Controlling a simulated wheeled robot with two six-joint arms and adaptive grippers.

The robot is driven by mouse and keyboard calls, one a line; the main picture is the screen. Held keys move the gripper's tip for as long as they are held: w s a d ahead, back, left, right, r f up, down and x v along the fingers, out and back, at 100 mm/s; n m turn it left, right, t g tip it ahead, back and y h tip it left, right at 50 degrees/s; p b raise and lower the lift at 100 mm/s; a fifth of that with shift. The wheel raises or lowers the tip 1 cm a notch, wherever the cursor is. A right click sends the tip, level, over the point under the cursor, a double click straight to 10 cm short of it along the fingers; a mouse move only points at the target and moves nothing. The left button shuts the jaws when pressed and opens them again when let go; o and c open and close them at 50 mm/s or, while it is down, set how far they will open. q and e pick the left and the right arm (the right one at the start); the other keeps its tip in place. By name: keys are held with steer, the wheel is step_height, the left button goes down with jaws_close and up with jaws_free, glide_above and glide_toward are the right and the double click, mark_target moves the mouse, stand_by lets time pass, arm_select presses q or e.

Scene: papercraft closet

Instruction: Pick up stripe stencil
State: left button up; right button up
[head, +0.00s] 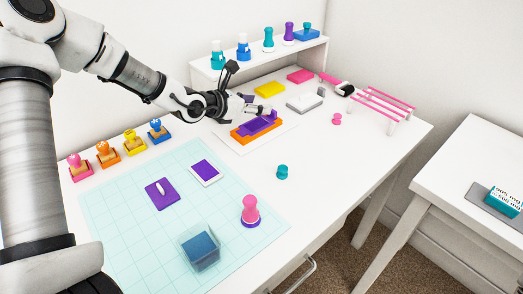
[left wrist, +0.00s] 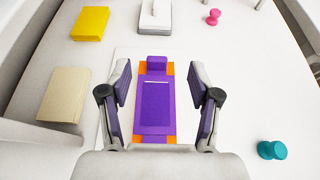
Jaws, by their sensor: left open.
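A purple plate (head: 257,127), which looks like the stripe stencil, lies on an orange base on the white table. In the left wrist view the purple plate (left wrist: 157,108) has a raised tab at its far end, a thin pale slit and a faint rectangular outline. The orange base (left wrist: 170,68) shows at its corners. My left gripper (head: 258,108) is open over the plate. In the left wrist view its fingers (left wrist: 160,75) stand on either side of the plate, with visible gaps. My right gripper is not in view.
A yellow block (head: 270,88), a grey-white pad (head: 305,103) and a teal knob (head: 282,172) lie around the base. A shelf (head: 275,58) with stampers stands behind. A cutting mat (head: 130,225) holds purple cards, a pink stamper and a clear box.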

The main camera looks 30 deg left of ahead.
mark_target(274, 110)
arm_select(q)
step_height(274, 110, down, 3)
steer(key=shift+w+r+b, duration=0.1)
steer(key=shift+r+b, duration=0.1)
steer(key=shift+b, duration=0.1)
steer(key=x, duration=0.7)
steer(key=shift+w, duration=0.3)
steer(key=shift+r, duration=0.1)
steer(key=c, duration=1.1)
